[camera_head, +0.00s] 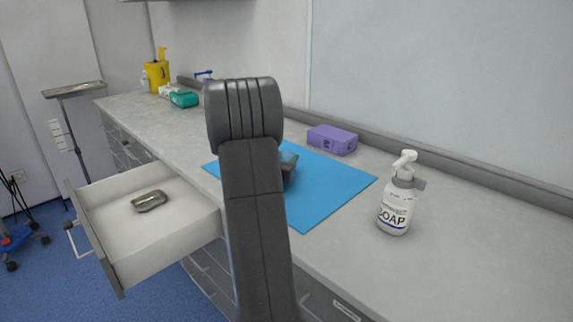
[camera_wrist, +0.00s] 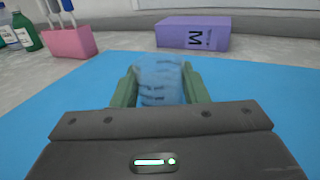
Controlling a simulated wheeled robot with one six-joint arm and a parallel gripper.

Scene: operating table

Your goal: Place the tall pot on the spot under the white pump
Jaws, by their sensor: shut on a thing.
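My gripper (camera_wrist: 160,88) has green fingers and is shut on a pale blue, see-through item (camera_wrist: 158,78) with darker marks, above the blue mat (camera_wrist: 62,108). I cannot tell whether this item is the tall pot. In the head view my arm hides most of the gripper, and the held item is not clear. A soap bottle with a white pump (camera_head: 404,160) stands upright on the counter, to the right of the blue mat (camera_head: 325,190). Its base rests on the counter. No other tall pot is clearly seen.
A purple box (camera_head: 332,140) lies behind the mat. An open drawer (camera_head: 110,255) holds a metal dish (camera_head: 149,200). A yellow container (camera_head: 157,76) and a teal item (camera_head: 184,99) stand at the far left. The counter's right part is clear.

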